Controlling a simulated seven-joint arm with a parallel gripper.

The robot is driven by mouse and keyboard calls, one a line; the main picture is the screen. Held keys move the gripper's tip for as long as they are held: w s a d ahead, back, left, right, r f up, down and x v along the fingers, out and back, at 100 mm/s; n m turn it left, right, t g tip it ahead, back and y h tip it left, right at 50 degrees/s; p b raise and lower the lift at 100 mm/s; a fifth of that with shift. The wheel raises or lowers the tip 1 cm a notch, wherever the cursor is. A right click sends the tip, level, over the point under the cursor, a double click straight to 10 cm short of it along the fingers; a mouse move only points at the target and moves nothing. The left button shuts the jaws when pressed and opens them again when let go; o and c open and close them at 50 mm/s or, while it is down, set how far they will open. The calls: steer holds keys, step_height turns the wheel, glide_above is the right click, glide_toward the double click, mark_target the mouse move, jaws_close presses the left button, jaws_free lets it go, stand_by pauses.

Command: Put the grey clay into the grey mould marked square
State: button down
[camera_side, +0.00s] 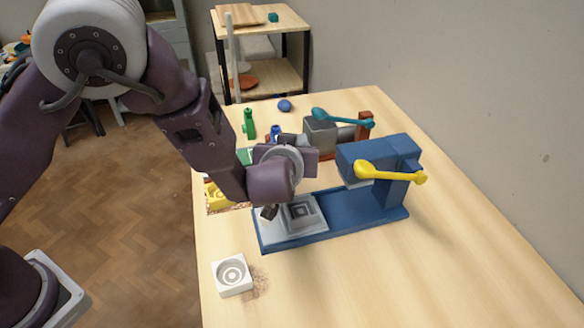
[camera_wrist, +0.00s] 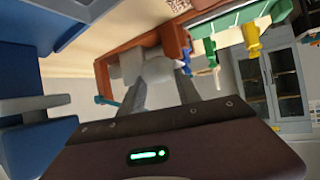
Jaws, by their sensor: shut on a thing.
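The grey mould (camera_side: 318,224) with stepped square rings sits on the base of the blue press (camera_side: 372,207) in the side view. The clay is held off the table and is hidden in the side view. The wrist is above and to the left of the grey mould.
A white mould with round rings (camera_side: 225,286) lies at the table's front left. A yellow lever (camera_side: 395,174) juts from the blue press. A brown press with a teal lever (camera_side: 345,118) stands behind. The front right is clear.

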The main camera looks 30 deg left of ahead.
step_height(320, 180, up, 10)
steer(key=s+d+f+m+t+h, duration=0.1)
steer(key=s+d+f+m+h, duration=0.25)
steer(key=s+d, duration=0.35)
steer(key=shift+m+h, duration=0.65)
steer(key=shift+h, duration=0.1)
steer(key=f, duration=0.3)
steer(key=s+f, duration=0.1)
steer(key=f, duration=0.2)
steer(key=s+f, duration=0.1)
steer(key=f, duration=0.2)
steer(key=shift+s+a, duration=0.2)
steer(key=shift+a, duration=0.1)
steer(key=shift+f, duration=0.4)
steer(key=shift+f, duration=0.1)
steer(key=shift+f, duration=0.25)
steer(key=c, duration=0.8)
jaws_free()
steer(key=shift+c, duration=0.2)
